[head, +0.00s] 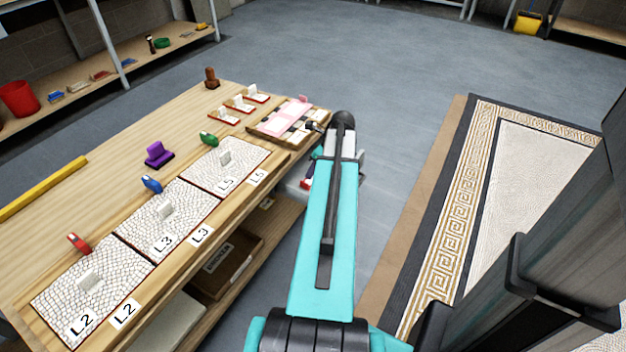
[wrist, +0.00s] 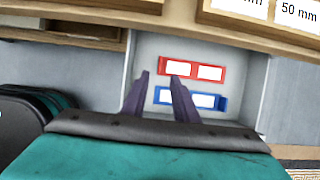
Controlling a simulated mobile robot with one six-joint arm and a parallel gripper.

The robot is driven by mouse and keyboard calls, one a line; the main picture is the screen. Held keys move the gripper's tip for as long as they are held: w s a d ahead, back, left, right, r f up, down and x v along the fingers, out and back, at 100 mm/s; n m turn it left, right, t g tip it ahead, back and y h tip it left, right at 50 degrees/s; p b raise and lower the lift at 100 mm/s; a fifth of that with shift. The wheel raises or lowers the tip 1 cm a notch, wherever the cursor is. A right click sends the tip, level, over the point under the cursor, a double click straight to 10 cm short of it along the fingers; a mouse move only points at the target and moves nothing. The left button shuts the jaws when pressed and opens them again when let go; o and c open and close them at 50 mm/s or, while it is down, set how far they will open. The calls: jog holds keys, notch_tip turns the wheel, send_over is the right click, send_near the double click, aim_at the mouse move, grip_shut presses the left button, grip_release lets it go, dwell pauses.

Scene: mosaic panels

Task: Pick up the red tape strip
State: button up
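In the wrist view a red strip (wrist: 190,69) with two white panels lies in an open light-grey drawer (wrist: 147,47). A blue strip (wrist: 190,99) with white panels lies nearer, parallel to it. My gripper (wrist: 159,74) points into the drawer from the near side. Its two dark purple fingers are apart with nothing between them. The left part of the red strip shows just beyond the fingertips. The right finger overlaps the blue strip in the picture. I cannot tell how high the fingers are above the drawer floor. In the head view my arm hides most of the drawer.
The wooden bench (head: 110,150) runs along the left, its edge close above the drawer. White mosaic panels (head: 165,215) lie on it with red, blue and green clips. A purple stamp-like thing (head: 159,154) stands behind them. The floor beyond is clear. A patterned mosaic (head: 545,160) lies right.

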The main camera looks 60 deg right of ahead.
aim_at(304, 183)
jog(key=shift+x, duration=1.65)
jog(key=shift+w+b+x, duration=0.2)
jog(key=shift+b+x, duration=0.9)
jog(key=shift+x, duration=1.5)
jog(key=shift+r, duration=0.1)
grip_shut()
